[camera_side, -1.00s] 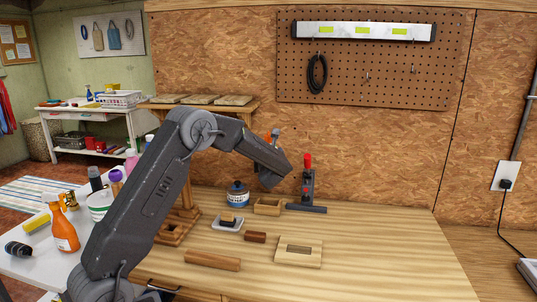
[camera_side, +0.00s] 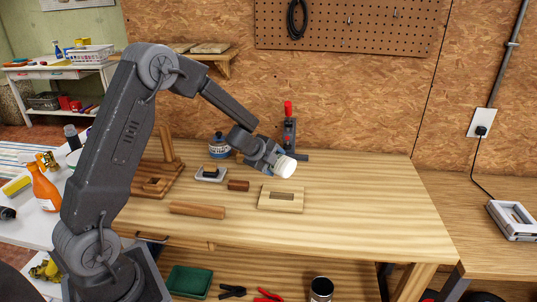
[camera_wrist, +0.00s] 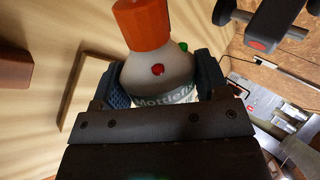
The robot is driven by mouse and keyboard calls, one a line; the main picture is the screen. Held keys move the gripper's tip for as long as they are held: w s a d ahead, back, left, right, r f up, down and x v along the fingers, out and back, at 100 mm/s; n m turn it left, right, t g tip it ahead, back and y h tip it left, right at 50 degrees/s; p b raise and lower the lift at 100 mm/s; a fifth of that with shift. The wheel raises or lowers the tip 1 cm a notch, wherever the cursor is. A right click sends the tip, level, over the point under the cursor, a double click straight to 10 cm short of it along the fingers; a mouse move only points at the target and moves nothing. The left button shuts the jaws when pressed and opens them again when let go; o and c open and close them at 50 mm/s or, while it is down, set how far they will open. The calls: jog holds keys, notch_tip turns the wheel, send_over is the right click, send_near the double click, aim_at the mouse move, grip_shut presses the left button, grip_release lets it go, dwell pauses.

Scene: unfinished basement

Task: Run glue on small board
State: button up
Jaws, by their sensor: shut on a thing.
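In the wrist view a glue bottle (camera_wrist: 160,75) with an orange nozzle, a pale body and a "Mottlefix" label sits between the jaws. My gripper (camera_side: 270,158) is shut on it. In the side view the bottle's white round end (camera_side: 285,167) pokes out, and its nozzle is hidden. The bottle appears tilted. A small pale board (camera_side: 281,205) with a darker rectangular patch lies flat on the workbench, below and apart from the gripper. Its edge seems to show behind the jaws in the wrist view (camera_wrist: 82,88).
On the workbench (camera_side: 350,215) are a brown block (camera_side: 238,185), a longer wooden strip (camera_side: 197,210), a grey tray (camera_side: 211,174) with a block, a blue tin (camera_side: 219,146) and a red-handled clamp (camera_side: 289,125). The right side of the bench is clear.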

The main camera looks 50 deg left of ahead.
aim_at(284, 169)
jog(key=d+n+h, duration=0.1)
jog(key=d+h, duration=0.1)
jog(key=d+n+t+h, duration=0.1)
jog(key=d, duration=0.1)
jog(key=d+n+t+h, duration=0.1)
jog(key=d+n+h, duration=0.1)
jog(key=d, duration=0.1)
jog(key=shift+s+r+h, duration=0.25)
jog(key=shift+r+h, duration=0.05)
jog(key=d+r+n+t+h, duration=0.1)
jog(key=d+r+n, duration=0.1)
jog(key=d+r, duration=0.3)
jog(key=shift+s+d+t, duration=0.25)
jog(key=shift+d+t, duration=0.05)
jog(key=shift+d, duration=0.65)
jog(key=shift+f, duration=0.25)
jog(key=shift+f, duration=2.35)
jog(key=shift+s+a, duration=1.5)
jog(key=shift+s+a, duration=0.1)
notch_tip(284, 169, up, 13)
